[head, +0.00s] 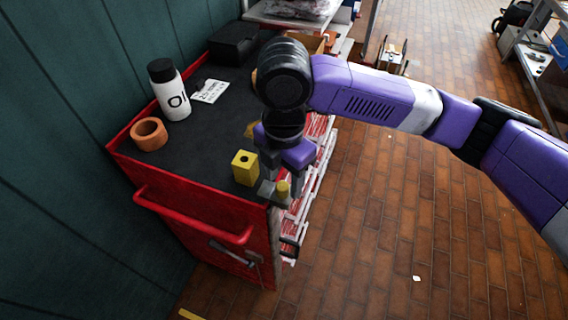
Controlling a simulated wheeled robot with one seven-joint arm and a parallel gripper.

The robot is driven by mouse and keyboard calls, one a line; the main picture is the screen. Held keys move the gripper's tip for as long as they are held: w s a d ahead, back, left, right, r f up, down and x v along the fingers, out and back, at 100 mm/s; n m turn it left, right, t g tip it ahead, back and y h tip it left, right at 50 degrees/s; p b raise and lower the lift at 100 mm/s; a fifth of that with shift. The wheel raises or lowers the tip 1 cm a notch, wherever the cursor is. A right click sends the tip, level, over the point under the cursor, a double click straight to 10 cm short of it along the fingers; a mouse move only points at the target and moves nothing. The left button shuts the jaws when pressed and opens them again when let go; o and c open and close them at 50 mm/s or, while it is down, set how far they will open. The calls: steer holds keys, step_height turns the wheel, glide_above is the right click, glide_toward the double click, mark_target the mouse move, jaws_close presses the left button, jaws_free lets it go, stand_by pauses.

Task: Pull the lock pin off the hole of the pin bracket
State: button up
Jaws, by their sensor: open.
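A yellow block (244,168) with a dark round hole in its top stands at the near right corner of the cart top. A small yellow cylinder (283,188), which looks like the lock pin, is upright at the cart's right edge, beside a grey piece at my fingertips. My gripper (273,185) points down over this corner with its jaws open. The fingers are right of the yellow block and close to the yellow cylinder; I cannot tell whether they touch it. My wrist and fingers hide much of this area, so how the cylinder sits in a bracket is unclear.
The red cart has a dark top (205,135) and a red handle (190,222). A white bottle (169,90), an orange ring (149,134), a paper card (210,91) and a black box (233,44) stand on it. A green wall is left; brick floor right is mostly clear.

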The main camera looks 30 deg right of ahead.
steer(key=shift+f, duration=0.8)
steer(key=shift+c, duration=0.4)
jaws_close()
steer(key=shift+r, duration=0.1)
steer(key=shift+r+p, duration=3.05)
steer(key=shift+r, duration=1.65)
steer(key=shift+f, duration=0.1)
